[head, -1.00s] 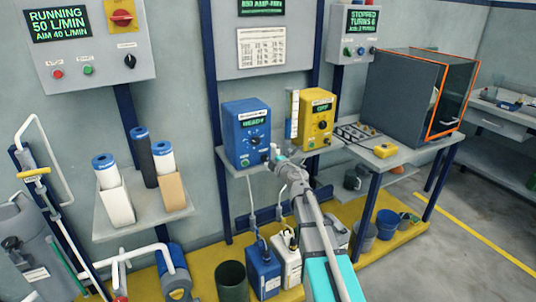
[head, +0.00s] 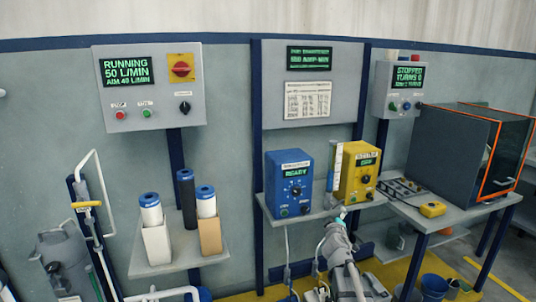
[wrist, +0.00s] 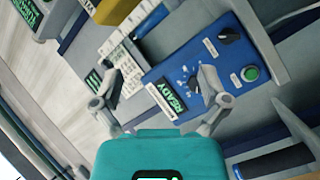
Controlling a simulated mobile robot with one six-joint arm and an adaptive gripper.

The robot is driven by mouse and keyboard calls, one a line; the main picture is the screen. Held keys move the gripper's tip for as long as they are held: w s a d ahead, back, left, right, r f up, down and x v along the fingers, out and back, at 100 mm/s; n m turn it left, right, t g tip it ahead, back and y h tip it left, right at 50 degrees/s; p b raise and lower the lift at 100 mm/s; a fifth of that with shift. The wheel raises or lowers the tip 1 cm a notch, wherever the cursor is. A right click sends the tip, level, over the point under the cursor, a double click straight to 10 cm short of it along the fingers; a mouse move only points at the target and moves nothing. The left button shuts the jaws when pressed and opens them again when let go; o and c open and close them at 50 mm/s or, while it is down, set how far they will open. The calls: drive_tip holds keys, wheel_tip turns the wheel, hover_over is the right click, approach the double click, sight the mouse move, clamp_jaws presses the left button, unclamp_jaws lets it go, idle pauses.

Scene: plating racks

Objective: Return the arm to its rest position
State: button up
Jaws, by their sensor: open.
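My gripper (wrist: 155,90) is open and empty in the wrist view, its two fingers apart with the blue READY box (wrist: 200,65) beyond them. In the head view my gripper (head: 338,222) is small, in front of the shelf edge below the yellow box (head: 360,172). The blue box (head: 289,183) stands on the shelf up and left of it. My arm reaches up from the bottom of the head view. I cannot tell the exact gap between the fingers and the shelf.
A shelf with filter cartridges (head: 151,214) is at the left, below a RUNNING control panel (head: 150,88). A grey cabinet with an orange-edged door (head: 508,155) stands on the right bench. A yellow pendant (head: 432,209) lies on that bench. Buckets (head: 433,287) stand below.

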drive_tip(key=s+d+f+m+g+h, duration=0.2)
drive_tip(key=s+f+m+g, duration=0.6)
drive_tip(key=s+f, duration=0.4)
drive_tip(key=s+a+f+g+y, duration=0.3)
drive_tip(key=s+a+g, duration=0.1)
drive_tip(key=s, duration=0.4)
drive_tip(key=s+a+f+g+y, duration=0.2)
drive_tip(key=s+a+g, duration=0.25)
drive_tip(key=s, duration=0.45)
wheel_tip(320, 180, up, 16)
drive_tip(key=p, duration=1.6)
drive_tip(key=shift+a+r+y+p, duration=0.2)
drive_tip(key=shift+y+p, duration=0.1)
